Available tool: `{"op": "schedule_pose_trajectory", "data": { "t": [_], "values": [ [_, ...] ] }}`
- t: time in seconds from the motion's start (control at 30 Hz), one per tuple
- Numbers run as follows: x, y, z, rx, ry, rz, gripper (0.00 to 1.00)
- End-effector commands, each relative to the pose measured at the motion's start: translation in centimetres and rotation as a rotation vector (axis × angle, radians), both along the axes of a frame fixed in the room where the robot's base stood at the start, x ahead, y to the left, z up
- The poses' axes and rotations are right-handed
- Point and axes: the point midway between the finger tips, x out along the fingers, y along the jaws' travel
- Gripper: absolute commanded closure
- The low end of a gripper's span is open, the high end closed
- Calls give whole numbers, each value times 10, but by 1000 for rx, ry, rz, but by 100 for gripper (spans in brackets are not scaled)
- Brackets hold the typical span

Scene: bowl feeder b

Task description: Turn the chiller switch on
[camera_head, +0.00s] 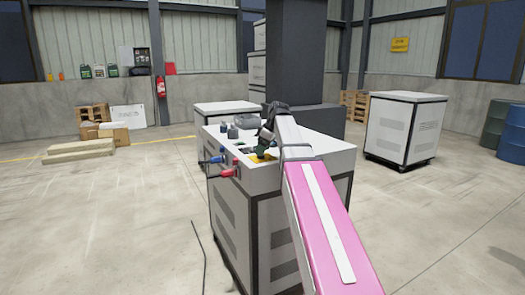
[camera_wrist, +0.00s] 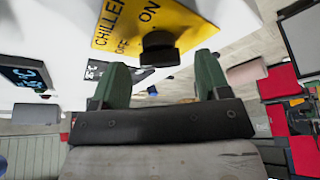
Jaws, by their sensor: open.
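The chiller switch is a black knob (camera_wrist: 160,48) on a yellow plate (camera_wrist: 150,22) marked CHILLER, OFF and ON in the wrist view. I cannot tell which mark the knob points to. The plate (camera_head: 262,159) also shows in the head view, on top of the white machine cabinet (camera_head: 325,155), partly hidden by my gripper. My gripper (camera_wrist: 162,65) is open, its two green fingers apart, with the knob between and just beyond their tips. No contact with the knob shows. In the head view my gripper (camera_head: 264,140) hangs over the cabinet's front part.
A dark temperature display (camera_wrist: 25,77) lies left of the plate in the wrist view. Blue fittings (camera_head: 212,159) and red fittings (camera_head: 224,172) stick out of the cabinet's left side. A grey block (camera_head: 246,120) stands at its back. A wheeled cabinet (camera_head: 404,128) stands apart at right.

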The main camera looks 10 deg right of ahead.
Motion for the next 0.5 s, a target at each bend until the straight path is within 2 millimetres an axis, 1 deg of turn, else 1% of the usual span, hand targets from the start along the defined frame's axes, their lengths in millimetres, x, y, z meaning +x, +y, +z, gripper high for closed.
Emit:
{"op": "schedule_pose_trajectory", "data": {
  "t": [0.13,0.4,0.47,0.5],
  "values": [
    [1,2,-6,0,-1,0,30],
    [2,2,-7,0,-1,0,30],
    [1,2,-7,0,-1,0,50],
    [1,2,-7,0,-1,0,63]
  ]
}}
